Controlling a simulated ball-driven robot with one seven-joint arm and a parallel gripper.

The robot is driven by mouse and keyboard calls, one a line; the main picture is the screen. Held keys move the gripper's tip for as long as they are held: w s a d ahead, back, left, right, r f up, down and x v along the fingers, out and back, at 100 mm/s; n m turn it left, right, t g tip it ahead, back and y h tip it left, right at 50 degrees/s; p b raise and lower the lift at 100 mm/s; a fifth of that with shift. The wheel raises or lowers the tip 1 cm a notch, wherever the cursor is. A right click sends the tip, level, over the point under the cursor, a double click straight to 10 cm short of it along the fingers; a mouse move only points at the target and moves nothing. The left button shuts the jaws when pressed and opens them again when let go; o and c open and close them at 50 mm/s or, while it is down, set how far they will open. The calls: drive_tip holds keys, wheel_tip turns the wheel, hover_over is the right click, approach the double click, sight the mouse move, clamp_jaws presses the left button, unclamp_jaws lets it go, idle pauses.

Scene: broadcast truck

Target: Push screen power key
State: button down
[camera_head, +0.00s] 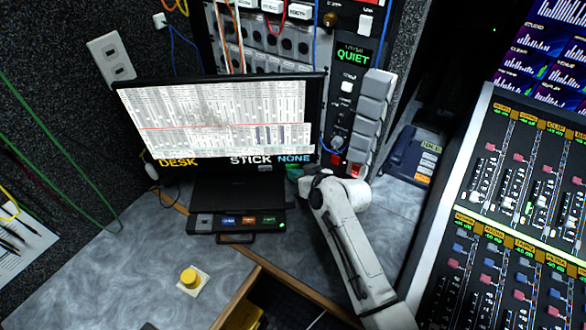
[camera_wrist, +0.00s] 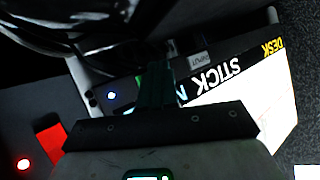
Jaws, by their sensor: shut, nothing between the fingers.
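The screen (camera_head: 215,110) stands on the desk, lit with white tracks and the words DESK, STICK and NONE along its bottom. Its corner (camera_wrist: 270,110) shows upside down in the wrist view. On its dark lower edge there are an INPUT key (camera_wrist: 200,59) and a small round blue-white lit spot (camera_wrist: 111,96), which may be the power key; no label on it is readable. My gripper (camera_head: 297,172) is shut and empty at the screen's lower right corner. In the wrist view my gripper (camera_wrist: 154,78) reaches over that edge, between spot and INPUT key. Contact cannot be told.
A black unit with coloured keys (camera_head: 240,220) lies before the screen. A yellow button (camera_head: 190,277) sits on the desk. A rack panel with grey keys (camera_head: 371,110) rises close behind my gripper. A mixing console (camera_head: 515,220) fills the right. The desk's left front is mostly clear.

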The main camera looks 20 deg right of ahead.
idle(0.4)
drive_tip(key=shift+s+a+p, duration=0.25)
drive_tip(key=shift+s+p, duration=0.25)
drive_tip(key=shift+s, duration=0.25)
drive_tip(key=s+a+p, duration=0.2)
drive_tip(key=s+p, duration=0.1)
drive_tip(key=s, duration=0.2)
drive_tip(key=shift+s, duration=0.35)
